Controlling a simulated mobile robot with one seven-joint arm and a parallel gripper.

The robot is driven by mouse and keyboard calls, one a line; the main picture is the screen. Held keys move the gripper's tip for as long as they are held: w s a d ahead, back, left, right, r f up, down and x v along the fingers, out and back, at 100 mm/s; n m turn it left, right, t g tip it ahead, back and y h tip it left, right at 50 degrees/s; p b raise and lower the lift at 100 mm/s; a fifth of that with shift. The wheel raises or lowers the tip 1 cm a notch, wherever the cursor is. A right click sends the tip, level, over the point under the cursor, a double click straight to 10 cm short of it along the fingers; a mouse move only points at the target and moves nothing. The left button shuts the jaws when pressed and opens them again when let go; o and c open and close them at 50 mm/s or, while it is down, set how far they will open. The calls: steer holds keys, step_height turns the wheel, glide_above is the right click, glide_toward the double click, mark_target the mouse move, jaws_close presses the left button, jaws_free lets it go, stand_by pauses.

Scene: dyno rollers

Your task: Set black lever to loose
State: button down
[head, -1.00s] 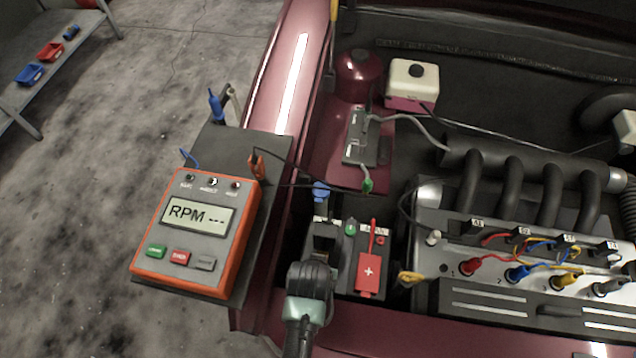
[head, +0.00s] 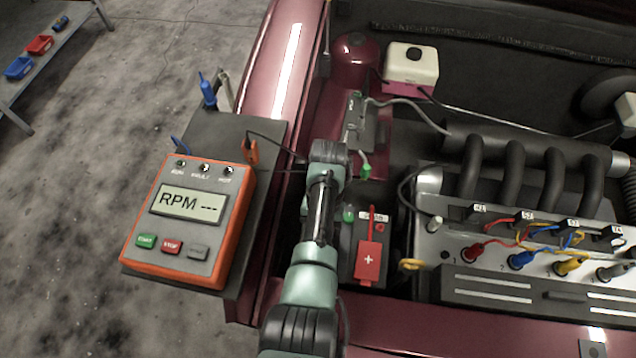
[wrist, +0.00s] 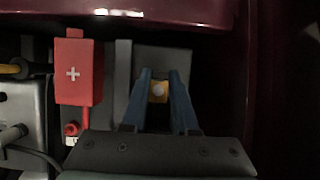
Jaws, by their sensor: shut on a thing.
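In the wrist view the two blue fingers of my gripper (wrist: 160,88) reach down beside the battery's red cover, a gap apart. They are shut on a part there that I take for the black lever; its shape is mostly lost in the dark. A yellow piece (wrist: 158,92) with a pale round centre shows between the fingertips. A dark grey block (wrist: 163,60) lies just beyond them. In the head view my arm covers this side of the battery, so fingertips and lever are hidden. The red cover with a plus sign (head: 369,262) is on the battery's right part.
An orange meter (head: 190,222) reading "RPM ---" lies on a dark board on the fender, left of my arm. The engine (head: 530,255) with coloured leads is to the right. The car's front edge (wrist: 150,8) is close to the fingers.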

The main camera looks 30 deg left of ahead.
steer(key=shift+f+g+b, duration=0.1)
steer(key=shift+g+b, duration=0.4)
steer(key=shift+b, duration=0.05)
steer(key=c, duration=0.8)
jaws_free()
steer(key=shift+w, duration=0.1)
steer(key=p+v, duration=0.2)
steer(key=v, duration=1)
steer(key=shift+w+a+r, duration=0.1)
steer(key=shift+a+r, duration=0.05)
steer(key=shift+r, duration=0.15)
steer(key=shift+w+r, duration=0.15)
